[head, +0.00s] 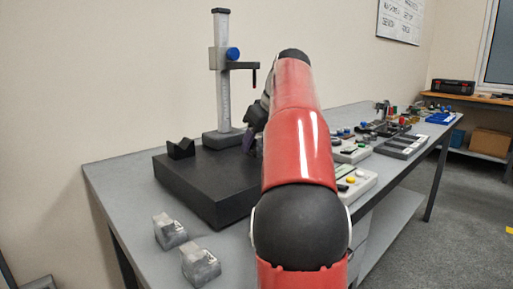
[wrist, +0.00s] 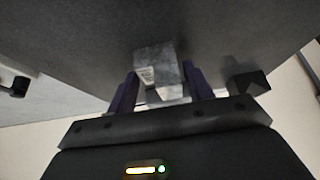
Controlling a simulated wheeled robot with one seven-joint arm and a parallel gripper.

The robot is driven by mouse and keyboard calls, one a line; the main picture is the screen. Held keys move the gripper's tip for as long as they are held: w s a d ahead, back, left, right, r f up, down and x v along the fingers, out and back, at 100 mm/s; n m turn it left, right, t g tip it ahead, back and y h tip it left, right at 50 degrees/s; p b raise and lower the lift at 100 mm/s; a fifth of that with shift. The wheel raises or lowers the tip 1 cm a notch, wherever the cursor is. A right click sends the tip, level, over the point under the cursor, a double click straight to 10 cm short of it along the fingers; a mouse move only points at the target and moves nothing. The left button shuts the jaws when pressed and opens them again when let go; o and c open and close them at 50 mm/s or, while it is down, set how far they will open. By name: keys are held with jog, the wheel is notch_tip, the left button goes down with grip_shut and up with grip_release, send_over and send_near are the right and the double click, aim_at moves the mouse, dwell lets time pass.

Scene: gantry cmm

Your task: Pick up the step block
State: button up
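A grey metal block with a small pale label, which looks like the step block (wrist: 158,65), lies between my gripper's two purple fingers in the wrist view. It is against the dark plate surface. My gripper (wrist: 161,78) has one finger on each side of the block, very near its sides; whether they touch it is not clear. In the head view my gripper (head: 252,138) shows only partly at the right part of the black plate, at the arm's left edge. The block is hidden there behind my arm.
The black plate (head: 190,188) carries a height stand (head: 222,90) and a black V-block (head: 181,149), also in the wrist view (wrist: 250,84). Two grey metal blocks, one (head: 170,231) and another (head: 200,266), sit on the grey table (head: 130,205). Trays (head: 402,146) stand at right.

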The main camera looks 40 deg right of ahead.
jog(key=c, duration=0.9)
jog(key=shift+r, duration=0.15)
